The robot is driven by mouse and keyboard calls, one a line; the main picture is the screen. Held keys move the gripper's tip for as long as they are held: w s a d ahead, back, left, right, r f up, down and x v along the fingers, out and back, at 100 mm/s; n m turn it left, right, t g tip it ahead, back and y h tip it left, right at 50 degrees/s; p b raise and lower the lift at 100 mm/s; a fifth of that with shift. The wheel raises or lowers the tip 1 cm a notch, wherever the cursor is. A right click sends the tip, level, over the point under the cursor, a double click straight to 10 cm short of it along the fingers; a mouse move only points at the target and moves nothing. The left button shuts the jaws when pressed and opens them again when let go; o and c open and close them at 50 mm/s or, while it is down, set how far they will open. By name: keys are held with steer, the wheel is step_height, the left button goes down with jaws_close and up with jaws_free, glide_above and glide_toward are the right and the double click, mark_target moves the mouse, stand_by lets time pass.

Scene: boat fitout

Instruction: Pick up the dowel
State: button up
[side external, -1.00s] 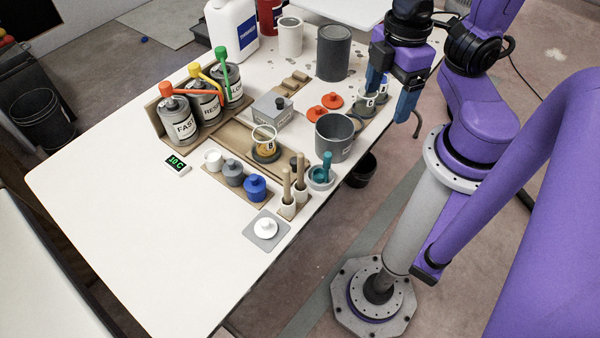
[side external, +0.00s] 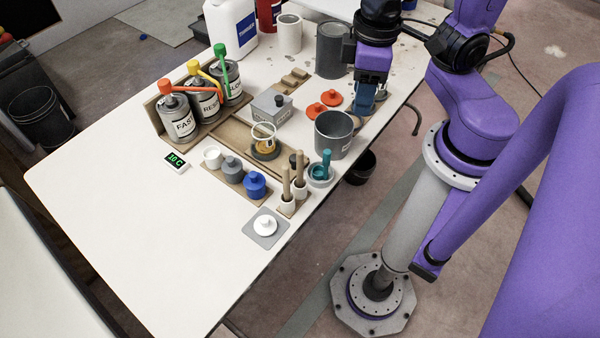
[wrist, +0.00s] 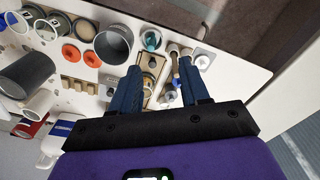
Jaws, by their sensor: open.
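Two wooden dowels, a nearer one (side external: 286,182) and a farther one (side external: 300,166), stand upright in small white cups near the table's front edge in the side view. My gripper (side external: 364,104) is above the far part of the table, beyond the grey pot and apart from the dowels. Its blue fingers overlap in the side view. In the wrist view my gripper (wrist: 160,68) shows its two fingers spread with nothing held between them. The cup area lies just beyond the fingertips there; the dowels are too small to tell clearly.
A large grey pot (side external: 334,136) and a bowl with a teal pestle (side external: 326,163) stand between gripper and dowels. Blue (side external: 255,185) and grey (side external: 232,171) jars are left of the dowels. A white knob on a grey plate (side external: 252,238) is in front. The table's left side is clear.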

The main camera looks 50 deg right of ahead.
steer(key=w+a+m, duration=0.4)
steer(key=m, duration=0.4)
steer(key=m+h, duration=0.1)
steer(key=m, duration=1)
glide_above(300, 161)
step_height(300, 161, down, 2)
steer(key=shift+m, duration=0.3)
steer(key=f, duration=1)
steer(key=shift+w+d+f, duration=0.15)
steer(key=shift+d+f, duration=0.1)
steer(key=shift+d, duration=0.05)
steer(key=shift+w+d+f, duration=0.1)
steer(key=shift+w+f, duration=0.05)
steer(key=shift+f, duration=3.25)
jaws_close()
